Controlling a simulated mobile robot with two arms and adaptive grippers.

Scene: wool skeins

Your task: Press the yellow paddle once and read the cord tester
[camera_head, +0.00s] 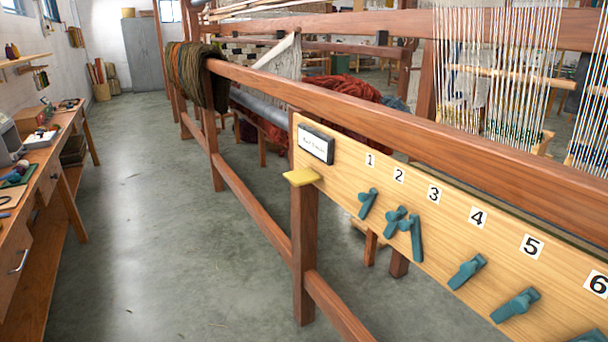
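The yellow paddle (302,177) sticks out at the left end of a pale wooden board, on top of a dark wooden post. The cord tester appears to be the small framed panel (316,145) just above it; its white face carries writing too small to read. The board (336,180) carries number cards 1 to 6 with teal levers below them. The levers sit at differing tilts. The lever under card 1 (367,203) is nearest the paddle. Neither of my grippers shows in the head view.
A long wooden loom rail (400,100) runs behind and above the board. A workbench (62,150) with tools and small items stands along the left wall. The grey floor (165,220) between bench and loom is clear. Dark yarn (198,75) hangs over the rail's far end.

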